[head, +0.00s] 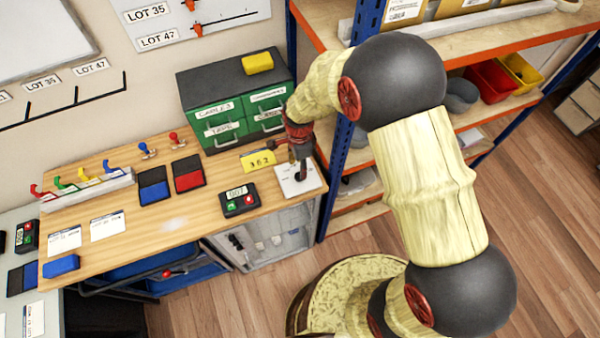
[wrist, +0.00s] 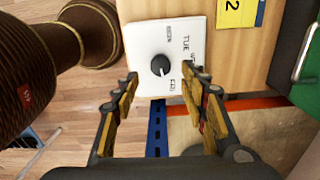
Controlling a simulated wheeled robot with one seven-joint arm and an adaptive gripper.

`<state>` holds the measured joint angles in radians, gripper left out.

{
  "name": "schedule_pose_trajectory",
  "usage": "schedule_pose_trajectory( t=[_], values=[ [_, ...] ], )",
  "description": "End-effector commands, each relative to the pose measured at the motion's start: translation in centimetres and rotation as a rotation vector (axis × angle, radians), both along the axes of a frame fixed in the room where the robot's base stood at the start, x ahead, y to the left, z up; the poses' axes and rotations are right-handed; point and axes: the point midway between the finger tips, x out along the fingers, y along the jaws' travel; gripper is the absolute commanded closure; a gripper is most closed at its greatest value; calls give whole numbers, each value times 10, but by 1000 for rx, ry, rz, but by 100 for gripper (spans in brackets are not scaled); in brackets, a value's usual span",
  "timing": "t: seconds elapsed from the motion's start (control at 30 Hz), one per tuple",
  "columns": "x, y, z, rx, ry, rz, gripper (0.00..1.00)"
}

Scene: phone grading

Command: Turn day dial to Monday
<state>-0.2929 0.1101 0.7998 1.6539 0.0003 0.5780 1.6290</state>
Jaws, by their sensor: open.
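The day dial is a black round knob (wrist: 160,65) on a white plate (wrist: 140,40) at the table's edge. In the wrist view, day labels stand around it; TUE and FRI are legible, the others are hard to read. A pale mark on the knob seems to point down toward FRI. In the head view the plate (head: 312,181) is partly hidden behind my gripper (head: 299,165). In the wrist view my gripper (wrist: 160,75) is open, with one finger on each side of the knob. I cannot tell whether they touch it.
A yellow number card (head: 258,161) stands beside the plate. Green drawers (head: 232,113) are behind it. A blue shelf post (head: 336,170) rises close to the right of my gripper. A black box with buttons (head: 240,200) and blue (head: 154,187) and red (head: 188,174) trays lie to the left.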

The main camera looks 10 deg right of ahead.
Motion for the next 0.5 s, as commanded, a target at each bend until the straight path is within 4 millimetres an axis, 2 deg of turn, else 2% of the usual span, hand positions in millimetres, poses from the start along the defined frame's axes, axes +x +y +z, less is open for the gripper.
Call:
schedule_pose_trajectory(
  t=[0.03,0.23,0.5],
  values=[
    [-1,0,-10,-1,4,0,56],
    [-1,0,-38,-1,3,1,56],
    [0,0,-51,1,-1,2,56]
  ],
)
